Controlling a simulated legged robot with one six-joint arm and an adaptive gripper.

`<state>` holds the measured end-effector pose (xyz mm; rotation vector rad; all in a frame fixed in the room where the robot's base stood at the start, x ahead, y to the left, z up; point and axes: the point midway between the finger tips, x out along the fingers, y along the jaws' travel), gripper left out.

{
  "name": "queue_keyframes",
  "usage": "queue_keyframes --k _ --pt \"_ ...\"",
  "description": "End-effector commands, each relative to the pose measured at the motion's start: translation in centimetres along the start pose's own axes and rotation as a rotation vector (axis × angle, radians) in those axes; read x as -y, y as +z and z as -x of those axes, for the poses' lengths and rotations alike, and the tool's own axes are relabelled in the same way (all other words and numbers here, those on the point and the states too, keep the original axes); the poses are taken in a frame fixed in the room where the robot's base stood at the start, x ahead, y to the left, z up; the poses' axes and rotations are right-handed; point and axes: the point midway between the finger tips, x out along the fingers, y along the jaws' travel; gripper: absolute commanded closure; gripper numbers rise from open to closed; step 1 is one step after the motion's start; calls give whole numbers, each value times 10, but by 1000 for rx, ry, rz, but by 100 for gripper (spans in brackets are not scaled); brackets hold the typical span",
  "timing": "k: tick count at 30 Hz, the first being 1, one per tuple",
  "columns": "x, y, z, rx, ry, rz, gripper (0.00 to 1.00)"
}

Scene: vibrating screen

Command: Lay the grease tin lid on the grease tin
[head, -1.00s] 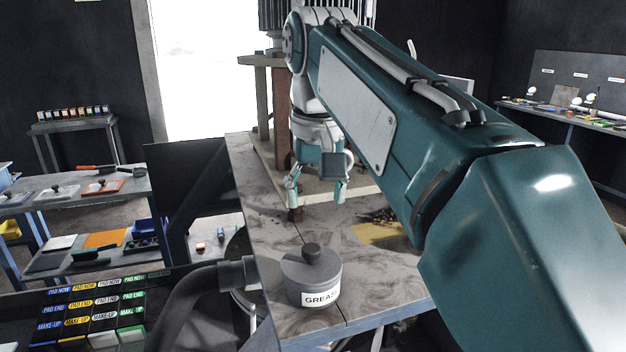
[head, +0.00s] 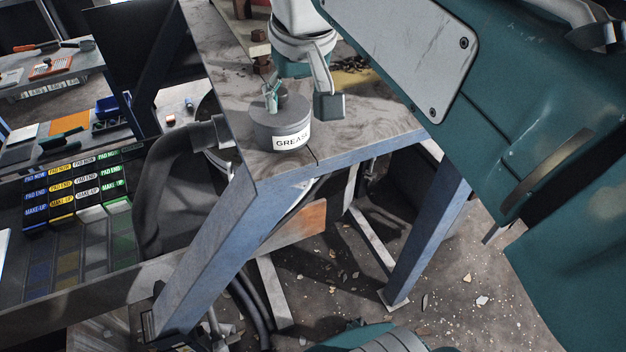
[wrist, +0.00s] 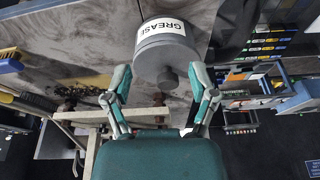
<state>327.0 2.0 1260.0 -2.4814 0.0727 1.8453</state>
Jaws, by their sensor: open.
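The grey grease tin (head: 291,140), labelled GREASE, stands upright near the front corner of the marbled bench. Its darker lid (head: 289,109) lies on top of it, and its knob is mostly hidden by my gripper in the head view. The wrist view shows the tin (wrist: 152,33), the lid (wrist: 152,60) and the round knob (wrist: 168,77). My gripper (wrist: 160,74) is open and empty, with one finger to each side of the knob and apart from it.
A curved dark pipe (head: 165,185) runs left of the bench corner. A rack of labelled boxes (head: 75,190) stands further left. A brush (wrist: 25,105) and dark debris lie on the bench. The bench's blue leg (head: 430,245) stands at right.

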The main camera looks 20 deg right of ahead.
Motion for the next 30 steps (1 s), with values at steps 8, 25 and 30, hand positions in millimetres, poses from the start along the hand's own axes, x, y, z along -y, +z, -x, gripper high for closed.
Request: queue_keyframes --k 8,25,30 --pt "-5 75 -77 -125 -11 42 26" --pt "-8 118 -127 -200 -15 66 26" --pt "-8 118 -127 -200 -15 66 26"
